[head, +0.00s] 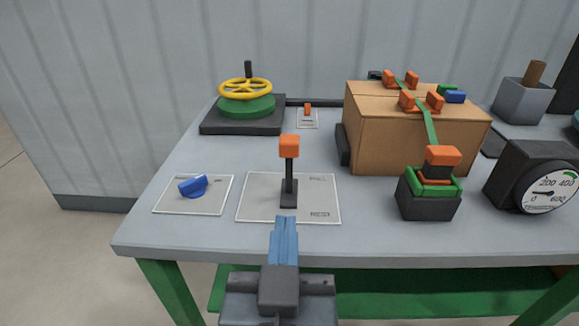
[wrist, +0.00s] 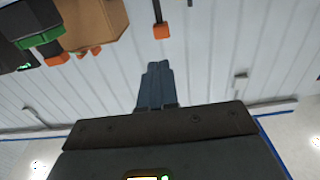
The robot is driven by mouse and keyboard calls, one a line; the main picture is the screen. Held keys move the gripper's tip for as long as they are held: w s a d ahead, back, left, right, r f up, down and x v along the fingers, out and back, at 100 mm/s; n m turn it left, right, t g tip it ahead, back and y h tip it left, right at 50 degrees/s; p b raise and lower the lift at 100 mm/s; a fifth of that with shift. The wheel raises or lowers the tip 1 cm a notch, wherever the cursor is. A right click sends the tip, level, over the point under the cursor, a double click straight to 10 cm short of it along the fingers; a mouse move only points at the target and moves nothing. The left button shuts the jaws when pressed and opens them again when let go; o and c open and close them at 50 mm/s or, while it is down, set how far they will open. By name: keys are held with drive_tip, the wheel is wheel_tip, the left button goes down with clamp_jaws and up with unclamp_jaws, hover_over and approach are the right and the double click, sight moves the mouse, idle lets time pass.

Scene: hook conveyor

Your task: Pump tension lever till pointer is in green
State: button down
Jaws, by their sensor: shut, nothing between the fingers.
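The tension lever with an orange grip (head: 443,156) stands on a black and green ratchet block (head: 428,204), where a green strap (head: 430,125) comes down from a cardboard box (head: 415,140). The dial gauge (head: 548,192) at the right reads 0 to 600. Its pointer seems to lie left, near 0, and a green mark shows at the upper right. My gripper (head: 284,222) is shut and empty at the table's front edge, left of the ratchet and apart from it. In the wrist view my gripper (wrist: 157,66) shows shut; the ratchet block (wrist: 40,35) is at upper left.
An upright black lever with an orange knob (head: 289,146) stands on a plate just beyond my gripper. A blue knob (head: 193,186) is left. A yellow handwheel (head: 245,89) and small orange switch (head: 308,109) are behind. Bare table (head: 370,235) lies before the ratchet.

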sight(290, 151)
drive_tip(key=shift+w, duration=0.15)
drive_tip(key=w, duration=0.4)
drive_tip(key=w+p, duration=0.1)
drive_tip(key=w, duration=0.4)
drive_tip(key=w+p, duration=0.1)
drive_tip(key=w, duration=0.3)
drive_tip(key=shift+w+d+r, duration=0.1)
drive_tip(key=shift+w+d, duration=0.15)
drive_tip(key=shift+w, duration=0.15)
drive_tip(key=shift+r+p, duration=0.15)
drive_tip(key=shift+p, duration=0.35)
